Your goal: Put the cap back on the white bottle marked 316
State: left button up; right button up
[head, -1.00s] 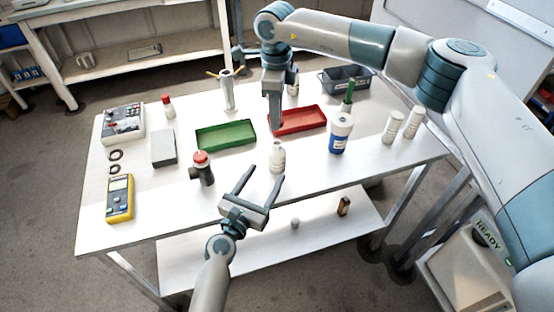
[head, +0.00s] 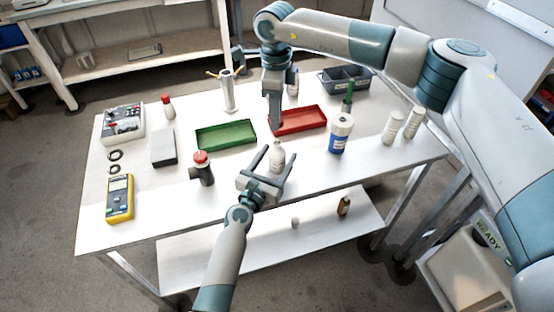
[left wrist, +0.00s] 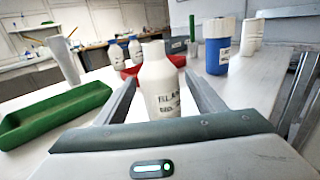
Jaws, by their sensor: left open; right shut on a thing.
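A white bottle (head: 277,158) stands upright near the front middle of the white table. In the left wrist view the bottle (left wrist: 160,85) has dark lettering that seems to begin "BLA"; I cannot read 316 on it. My left gripper (head: 280,152) is open, with one finger on each side of this bottle; whether they touch it I cannot tell. My right gripper (head: 275,126) points down by the left end of the red tray (head: 302,121), behind the bottle. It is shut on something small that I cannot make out. I see no separate cap.
A blue-labelled bottle (head: 340,134) and two white bottles (head: 392,127) stand to the right. A yellow meter (head: 120,199) lies front left. The table's front edge is below my left gripper.

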pick_arm(q)
jog(key=c, duration=1.6)
pick_arm(e)
send_over(276, 143)
jog(key=shift+w+f, duration=0.1)
jog(key=shift+f, duration=2.4)
jog(key=shift+f, duration=0.15)
jog(key=shift+f, duration=0.75)
pick_arm(q)
grip_shut()
pick_arm(e)
jog(key=shift+f, duration=0.55)
